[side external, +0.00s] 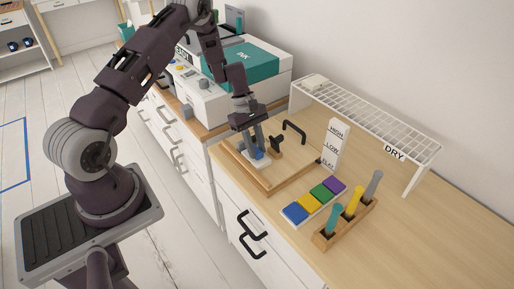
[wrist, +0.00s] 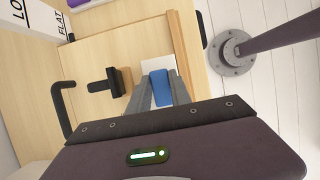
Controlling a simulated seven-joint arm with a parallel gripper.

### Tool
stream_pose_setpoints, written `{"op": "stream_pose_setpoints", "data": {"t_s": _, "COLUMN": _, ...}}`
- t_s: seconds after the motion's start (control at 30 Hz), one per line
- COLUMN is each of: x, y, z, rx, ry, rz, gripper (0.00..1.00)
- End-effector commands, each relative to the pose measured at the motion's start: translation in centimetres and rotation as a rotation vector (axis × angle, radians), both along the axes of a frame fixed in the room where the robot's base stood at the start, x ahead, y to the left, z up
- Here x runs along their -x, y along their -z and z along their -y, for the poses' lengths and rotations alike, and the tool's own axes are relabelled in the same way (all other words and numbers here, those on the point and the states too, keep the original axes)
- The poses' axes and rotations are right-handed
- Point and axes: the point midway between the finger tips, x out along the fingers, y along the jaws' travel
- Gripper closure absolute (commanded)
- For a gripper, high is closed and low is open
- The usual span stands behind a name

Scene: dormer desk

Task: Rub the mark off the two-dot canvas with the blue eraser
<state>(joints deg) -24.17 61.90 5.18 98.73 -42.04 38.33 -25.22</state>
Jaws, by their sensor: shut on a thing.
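My gripper (side external: 257,150) points down over the wooden board at the desk's left end and is shut on the blue eraser (side external: 259,155). In the wrist view the eraser (wrist: 160,87) sits between the fingertips. A small white canvas (wrist: 157,65) lies under the eraser, near the board's raised wooden edge; it also shows in the side view (side external: 249,158). The eraser and fingers cover much of the canvas. I see no dots or mark on the part that shows. Whether the eraser touches the canvas I cannot tell.
The wooden board (side external: 236,166) carries a black clamp (wrist: 105,84) beside the canvas and a black handle (side external: 294,128). A HIGH/LOW/FLAT sign (side external: 335,145) stands right of it. Coloured blocks (side external: 315,203), a tool holder (side external: 345,225) and a white DRY rack (side external: 365,115) are further right.

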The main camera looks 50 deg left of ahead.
Motion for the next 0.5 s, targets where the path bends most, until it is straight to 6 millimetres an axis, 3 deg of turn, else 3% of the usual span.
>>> {"op": "stream_pose_setpoints", "data": {"t_s": 0.2, "x": 0.0, "y": 0.0, "z": 1.9, "rx": -0.002, "ry": 0.000, "rz": 0.001, "gripper": 1.00}}
{"op": "stream_pose_setpoints", "data": {"t_s": 0.3, "x": -0.1, "y": -1.8, "z": 1.8, "rx": -0.004, "ry": 0.000, "rz": 0.004, "gripper": 1.00}}
{"op": "stream_pose_setpoints", "data": {"t_s": 0.5, "x": 0.0, "y": -3.5, "z": 1.8, "rx": -0.003, "ry": -0.001, "rz": 0.003, "gripper": 1.00}}
